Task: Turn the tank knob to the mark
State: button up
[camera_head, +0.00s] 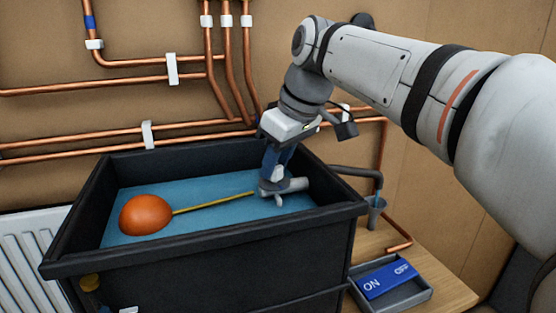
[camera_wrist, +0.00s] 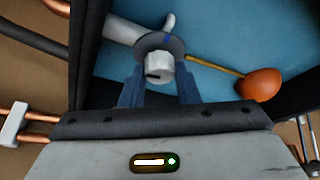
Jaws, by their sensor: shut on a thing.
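The tank knob (camera_wrist: 160,69) is a small pale cylinder with a dark line on its face, between my fingertips in the wrist view. Behind it is a grey disc (camera_wrist: 174,43) with a blue mark at its far edge. The dark line points to the lower left, away from the blue mark. My gripper (camera_wrist: 160,82) is shut on the knob; it also shows in the head view (camera_head: 275,172), reaching down into the black tank (camera_head: 210,246). A grey valve body (camera_head: 293,185) sits beneath it. A yellow rod (camera_head: 215,203) joins the valve to an orange float (camera_head: 146,214) on blue water.
Copper pipes (camera_head: 90,88) run along the brown wall behind the tank. An outlet pipe (camera_head: 355,172) runs over a small cup (camera_head: 375,211) at right. A blue ON/OFF rocker (camera_head: 386,279) lies in a grey tray on the wooden shelf. A white radiator (camera_head: 31,250) stands at left.

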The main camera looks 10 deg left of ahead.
jog(key=shift+m, duration=0.3)
jog(key=m, duration=0.2)
jog(key=m+t, duration=0.1)
jog(key=shift+s+a+m+t+h, duration=0.1)
jog(key=shift+m+t+h, duration=0.2)
jog(key=shift+m+h, duration=0.1)
jog(key=m, duration=0.2)
jog(key=m+t+h, duration=0.1)
jog(key=m, duration=0.1)
jog(key=shift+a+r+m+h, duration=0.1)
jog(key=shift+m+h, duration=0.2)
jog(key=m+h+p, duration=0.1)
jog(key=m, duration=0.3)
jog(key=shift+a+h, duration=0.1)
jog(key=shift+h, duration=0.3)
jog(key=shift+m+h+p, duration=0.4)
jog(key=shift+m+h, duration=0.3)
jog(key=shift+m, duration=1.5)
jog(key=o, duration=1)
jog(key=shift+c, duration=0.2)
jog(key=shift+a, duration=0.1)
